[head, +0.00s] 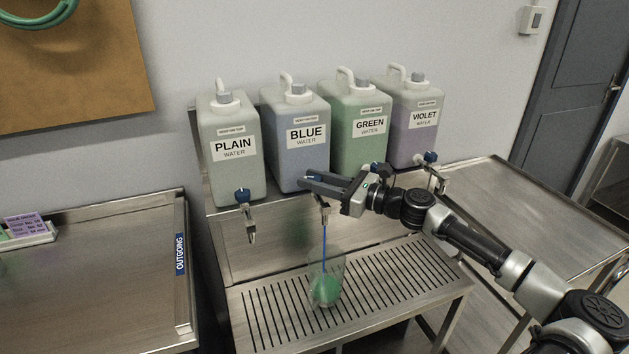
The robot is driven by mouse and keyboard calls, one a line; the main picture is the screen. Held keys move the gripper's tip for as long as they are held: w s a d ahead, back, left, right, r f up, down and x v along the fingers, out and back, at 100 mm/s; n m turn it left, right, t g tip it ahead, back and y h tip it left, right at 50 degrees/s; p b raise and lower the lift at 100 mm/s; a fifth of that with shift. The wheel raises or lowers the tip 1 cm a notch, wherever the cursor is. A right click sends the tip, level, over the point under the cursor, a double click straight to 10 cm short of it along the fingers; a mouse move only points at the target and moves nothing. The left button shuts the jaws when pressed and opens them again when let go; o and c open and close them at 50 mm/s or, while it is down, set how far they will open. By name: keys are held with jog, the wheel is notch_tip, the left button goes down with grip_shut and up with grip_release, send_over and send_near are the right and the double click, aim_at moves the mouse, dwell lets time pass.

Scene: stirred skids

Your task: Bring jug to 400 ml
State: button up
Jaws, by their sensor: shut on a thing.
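A clear jug (338,268) stands upright on the slatted drip tray (270,314) with green liquid in its lower part. Its level marks are too small to read. A thin blue stream (324,243) falls from the tap (325,213) of the container labelled BLUE WATER (293,112) into the jug. My gripper (312,182) is at that tap, above the jug, and is shut on the tap's handle, which its fingers mostly hide.
Containers labelled PLAIN (228,122), GREEN (352,105) and VIOLET (409,100) share the shelf. A steel table marked OUTGOING (110,270) at left is mostly clear, with a card holder (32,235).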

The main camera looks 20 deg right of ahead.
jog(key=o, duration=1.1)
jog(key=p+v, duration=0.1)
jog(key=v, duration=1.6)
jog(key=shift+s+d, duration=0.15)
